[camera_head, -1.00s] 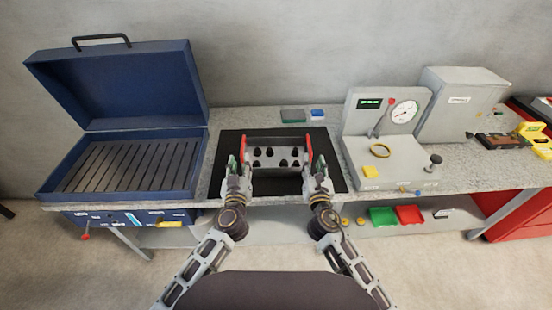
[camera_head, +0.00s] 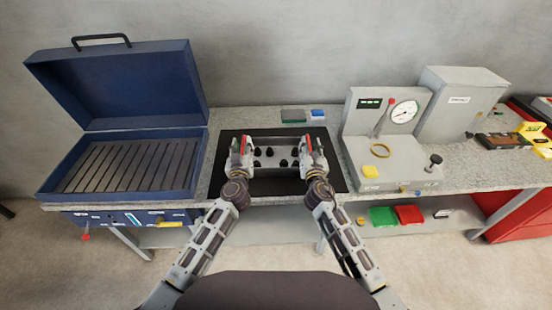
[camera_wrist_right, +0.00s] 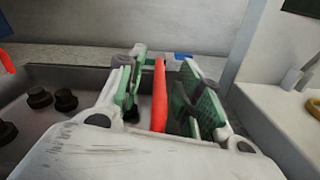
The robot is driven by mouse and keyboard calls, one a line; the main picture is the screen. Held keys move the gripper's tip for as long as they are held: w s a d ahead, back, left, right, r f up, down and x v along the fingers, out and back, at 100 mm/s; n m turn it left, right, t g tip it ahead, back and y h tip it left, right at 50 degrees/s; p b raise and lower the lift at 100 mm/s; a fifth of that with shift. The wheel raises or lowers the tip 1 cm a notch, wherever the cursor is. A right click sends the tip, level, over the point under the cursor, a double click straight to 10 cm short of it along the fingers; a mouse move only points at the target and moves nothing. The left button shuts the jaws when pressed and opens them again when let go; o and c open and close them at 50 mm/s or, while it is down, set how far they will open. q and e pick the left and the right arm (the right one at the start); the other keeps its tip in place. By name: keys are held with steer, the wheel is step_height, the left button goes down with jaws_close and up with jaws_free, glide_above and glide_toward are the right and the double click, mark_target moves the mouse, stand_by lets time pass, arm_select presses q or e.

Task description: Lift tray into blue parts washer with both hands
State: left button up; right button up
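The grey metal tray (camera_head: 278,158) holds several dark round parts and has a red handle at each end. It sits on a black mat on the bench. My right gripper (camera_head: 312,147) is at the tray's right handle. In the right wrist view, the green-padded fingers of this gripper (camera_wrist_right: 162,92) stand apart on either side of the red handle (camera_wrist_right: 159,95), with gaps visible. My left gripper (camera_head: 241,148) is at the left handle (camera_head: 248,144); its finger gap is too small to judge. The blue parts washer (camera_head: 125,150) stands open at the left, with an empty slatted floor.
The washer's raised lid (camera_head: 120,85) stands behind its basin. A grey gauge unit (camera_head: 390,160) with a yellow ring stands close right of the black mat (camera_head: 225,175). Small grey and blue boxes (camera_head: 303,114) lie behind the mat. Green and red bins (camera_head: 395,216) sit below the bench.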

arm_select(q)
steer(key=shift+w, duration=0.55)
arm_select(e)
steer(key=shift+w, duration=0.55)
arm_select(q)
jaws_close()
arm_select(e)
jaws_close()
steer(key=shift+r, duration=0.2)
